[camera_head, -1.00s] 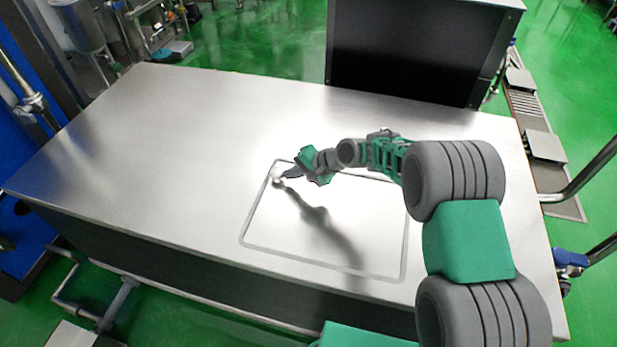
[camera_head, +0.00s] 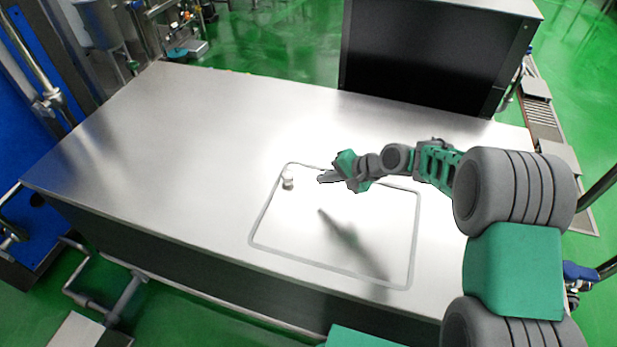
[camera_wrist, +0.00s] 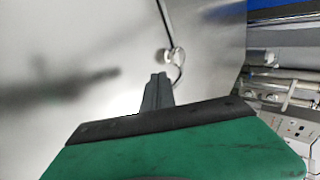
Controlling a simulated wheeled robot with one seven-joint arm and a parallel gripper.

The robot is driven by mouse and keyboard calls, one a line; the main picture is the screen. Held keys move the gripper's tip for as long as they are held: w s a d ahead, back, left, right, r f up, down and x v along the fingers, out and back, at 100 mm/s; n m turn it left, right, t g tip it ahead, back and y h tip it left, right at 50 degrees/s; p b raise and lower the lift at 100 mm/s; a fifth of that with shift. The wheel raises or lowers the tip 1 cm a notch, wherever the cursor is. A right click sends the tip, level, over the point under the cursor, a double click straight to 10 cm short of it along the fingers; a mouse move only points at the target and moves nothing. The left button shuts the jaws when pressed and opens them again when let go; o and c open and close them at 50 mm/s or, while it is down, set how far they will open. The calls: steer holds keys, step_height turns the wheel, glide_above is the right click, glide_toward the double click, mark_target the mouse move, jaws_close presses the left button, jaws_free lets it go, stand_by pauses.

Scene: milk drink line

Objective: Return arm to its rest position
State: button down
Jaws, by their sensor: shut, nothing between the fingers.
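My gripper (camera_head: 326,178) is above the metal table (camera_head: 180,150), over the upper part of a grey-outlined rectangle (camera_head: 262,217). Its fingers are together and empty, pointing left in the head view. In the wrist view the closed fingers (camera_wrist: 157,92) show in the middle. A small white object (camera_head: 287,180) stands on the table at the outline's upper left corner, left of my gripper and apart from it. The same object shows beyond the fingers in the wrist view (camera_wrist: 170,56).
A large black-fronted box (camera_head: 425,65) stands behind the table at the back right. A roller conveyor (camera_head: 540,115) runs along the right side. Pipes and a blue panel (camera_head: 40,120) are at the left. The table's left half is clear.

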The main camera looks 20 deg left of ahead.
steer(key=s+d+r+n+t+h+p, duration=0.1)
steer(key=s+d+r+n+h+p, duration=0.25)
steer(key=d+r, duration=1.05)
steer(key=s+d+r+h+p, duration=0.1)
steer(key=s+d+r+h, duration=0.1)
steer(key=s+d, duration=0.6)
steer(key=s+d+r+m+h+p, duration=0.1)
steer(key=s+d+r+h, duration=0.1)
steer(key=s+d, duration=0.6)
steer(key=shift+s+d+r+h, duration=0.15)
steer(key=shift+d+h, duration=0.05)
steer(key=shift+h, duration=0.65)
steer(key=c, duration=2.1)
jaws_free()
